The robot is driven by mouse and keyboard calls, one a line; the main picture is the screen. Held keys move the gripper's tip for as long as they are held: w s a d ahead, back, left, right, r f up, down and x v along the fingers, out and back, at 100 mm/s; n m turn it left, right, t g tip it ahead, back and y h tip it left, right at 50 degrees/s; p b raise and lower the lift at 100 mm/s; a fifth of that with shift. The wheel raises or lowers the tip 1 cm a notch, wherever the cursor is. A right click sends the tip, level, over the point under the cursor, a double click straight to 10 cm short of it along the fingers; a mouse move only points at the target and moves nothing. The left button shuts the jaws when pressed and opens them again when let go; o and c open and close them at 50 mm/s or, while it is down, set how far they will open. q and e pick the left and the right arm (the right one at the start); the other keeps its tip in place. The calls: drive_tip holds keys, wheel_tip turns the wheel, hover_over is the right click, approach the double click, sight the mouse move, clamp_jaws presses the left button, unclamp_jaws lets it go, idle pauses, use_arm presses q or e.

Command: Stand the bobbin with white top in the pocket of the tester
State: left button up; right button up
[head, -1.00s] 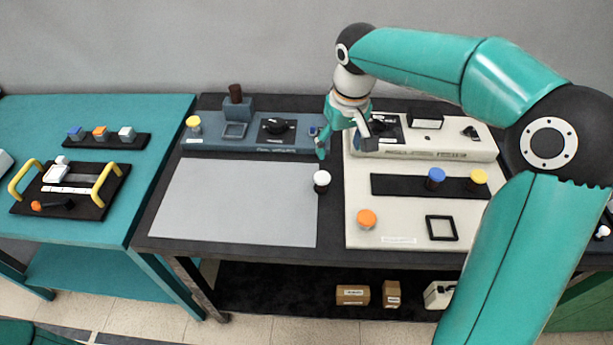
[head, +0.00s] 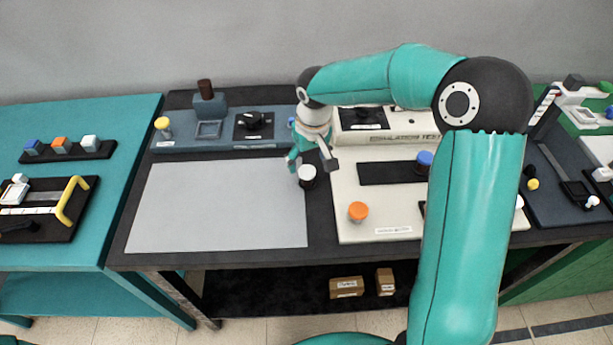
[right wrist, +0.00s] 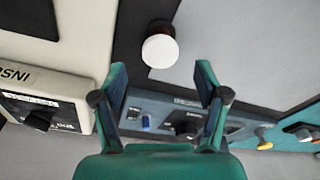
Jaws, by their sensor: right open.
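The bobbin with white top (head: 307,175) stands upright on the dark bench, between the grey mat and the cream panel. Its white top (right wrist: 160,51) shows in the right wrist view, with a dark body partly visible. My right gripper (head: 311,164) is open and empty just above and behind the bobbin; in the right wrist view the bobbin top lies just beyond the open fingers (right wrist: 161,78). The cream tester (head: 390,136), with partly hidden lettering, stands to the right. A blue-grey device (head: 180,143) with a square frame (head: 208,129) stands behind the mat. My left gripper is not in view.
An orange-topped bobbin (head: 358,211) stands on the cream panel (head: 385,232). A blue-topped one (head: 425,160) stands on a black strip. A yellow-topped one (head: 163,126) stands on the blue-grey device. The grey mat (head: 220,205) is clear. My right arm hides part of the panel.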

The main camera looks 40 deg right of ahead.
sight(307, 171)
drive_tip(key=shift+w+f+p, duration=0.15)
drive_tip(key=shift+f+p, duration=0.1)
drive_tip(key=shift+f, duration=1.1)
drive_tip(key=shift+w+f+p, duration=0.1)
drive_tip(key=shift+f+p, duration=0.15)
drive_tip(key=shift+f, duration=1.1)
drive_tip(key=c, duration=1.4)
